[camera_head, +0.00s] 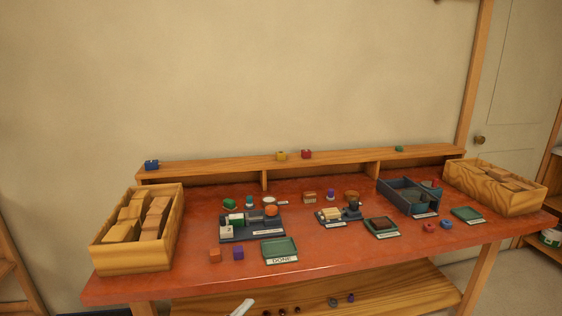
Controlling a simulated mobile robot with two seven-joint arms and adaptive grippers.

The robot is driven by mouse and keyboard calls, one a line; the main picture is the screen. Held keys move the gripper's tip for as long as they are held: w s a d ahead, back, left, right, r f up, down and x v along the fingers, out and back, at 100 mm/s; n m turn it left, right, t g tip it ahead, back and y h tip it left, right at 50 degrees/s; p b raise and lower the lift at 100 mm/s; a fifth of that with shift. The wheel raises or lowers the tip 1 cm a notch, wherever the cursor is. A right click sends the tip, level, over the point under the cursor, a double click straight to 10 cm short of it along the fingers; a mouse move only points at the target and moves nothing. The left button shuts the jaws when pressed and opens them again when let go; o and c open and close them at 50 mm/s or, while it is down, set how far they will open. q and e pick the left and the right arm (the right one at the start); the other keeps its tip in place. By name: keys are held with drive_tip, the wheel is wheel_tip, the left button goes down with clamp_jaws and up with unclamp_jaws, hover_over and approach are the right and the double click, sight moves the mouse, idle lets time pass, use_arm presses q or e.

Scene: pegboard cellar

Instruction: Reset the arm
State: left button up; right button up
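Neither of my grippers can be made out in the head view, so their state and what they may hold are hidden. A small pale piece (242,308) shows at the bottom edge, and I cannot tell what it belongs to. The red-topped workbench (330,255) stands ahead of me against the wall. On it are a green tray (279,246) labelled DONE, a dark tray (238,236) holding several small objects, and a dark grey open box (408,194).
Wooden crates of blocks stand at the left end (140,262) and right end (520,206) of the bench. A wooden shelf (215,168) runs along the back. A lower shelf (400,290) holds several small items.

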use_arm(q)
drive_tip(key=s+a+f+n+g+y, duration=0.3)
drive_tip(key=s+a+f+n, duration=0.3)
drive_tip(key=s+f, duration=0.3)
drive_tip(key=s+a+f+n+g+y, duration=0.2)
drive_tip(key=s+a+f+n+y, duration=0.4)
drive_tip(key=f, duration=1)
drive_tip(key=s+a+n, duration=0.1)
drive_tip(key=s, duration=0.2)
drive_tip(key=shift+s+a+f+g+y+p, duration=0.2)
drive_tip(key=shift+a+f+g+y+p, duration=0.1)
drive_tip(key=shift+a+g, duration=0.1)
